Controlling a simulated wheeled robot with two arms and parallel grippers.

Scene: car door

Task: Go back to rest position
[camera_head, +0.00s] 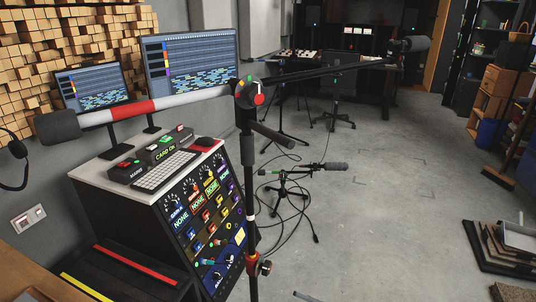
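Neither of my grippers can be made out in the head view, so their state does not show. No car door is in view; the place looks like a recording studio. A black microphone stand (248,190) stands upright close in front of me. Its boom (160,104), white and red on the left part, crosses the view, with a dark microphone (58,127) at the left end. Another dark microphone (410,44) shows at the right end of the boom line.
A console (205,225) with knobs and a keyboard stands left of the stand, below two monitors (190,62). Stacked panels (505,250) are at the right. Grey floor (400,190) is clear at centre right.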

